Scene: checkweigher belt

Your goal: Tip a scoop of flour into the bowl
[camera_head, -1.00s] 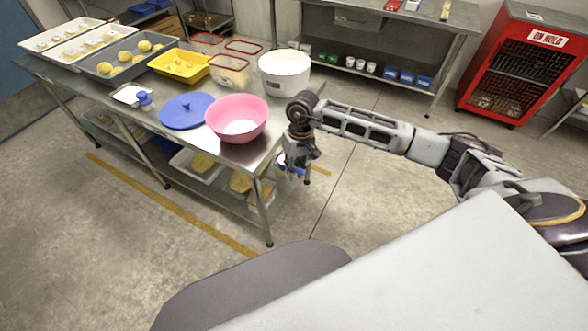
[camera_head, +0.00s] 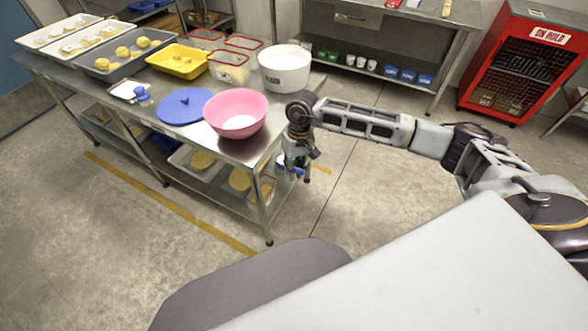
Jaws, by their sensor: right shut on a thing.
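The pink bowl (camera_head: 236,107) stands near the front right corner of the steel table, with white stuff in its bottom. The white flour tub (camera_head: 285,71) stands behind it and to its right, full of white flour. My right gripper (camera_head: 291,172) hangs beside the table's right end, right of the bowl and lower than its rim. It is shut on a small blue thing (camera_head: 297,170), likely the scoop, which is mostly hidden by the fingers. I cannot tell whether the scoop holds flour. My left gripper is not in view.
A blue round lid (camera_head: 186,106) lies left of the bowl. A small white tray (camera_head: 126,91), a yellow tray (camera_head: 177,63), clear red-rimmed boxes (camera_head: 229,68) and dough trays (camera_head: 122,62) fill the table behind. Floor right of the table is open.

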